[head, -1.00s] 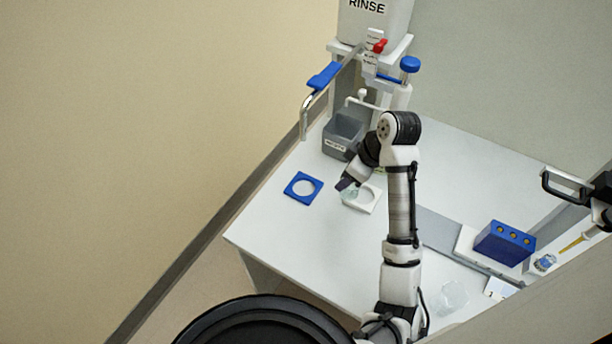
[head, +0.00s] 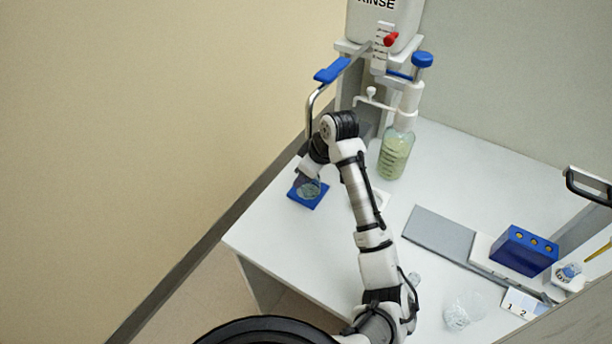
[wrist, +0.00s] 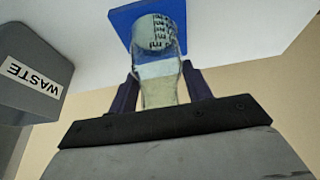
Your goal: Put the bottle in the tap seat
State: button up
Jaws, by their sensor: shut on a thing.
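The bottle (head: 309,188) is small and clear, with dark markings on its side. My gripper (head: 306,172) is shut on it. The wrist view shows the bottle (wrist: 158,62) between the two fingers of my gripper (wrist: 158,88). The tap seat is a blue square plate (head: 296,199), and the bottle is over it. The seat also shows behind the bottle's base in the wrist view (wrist: 123,22). The bottle hides the seat's round opening, and I cannot tell whether its base is inside it. The tap (head: 312,97), with a blue lever, rises behind my gripper.
A grey waste bin (wrist: 32,75) is close on the left in the wrist view. A large bottle of pale green liquid (head: 396,153) stands behind my arm. A white seat (head: 383,200) is partly hidden by my arm. A blue block (head: 524,250) is at right.

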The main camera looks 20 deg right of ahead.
jog(key=shift+f, duration=0.25)
jog(key=shift+c, duration=0.6)
jog(key=o, duration=1.4)
jog(key=shift+f, duration=0.1)
jog(key=shift+r+p, duration=0.45)
jog(key=shift+r, duration=0.05)
jog(key=shift+s+d+r, duration=0.25)
jog(key=s+d, duration=0.2)
jog(key=s, duration=0.1)
jog(key=s+d, duration=0.2)
jog(key=s, duration=0.1)
jog(key=s+d, duration=0.3)
jog(key=shift+s+f+b, duration=0.1)
jog(key=shift+s+b, duration=0.05)
jog(key=shift+b, duration=0.25)
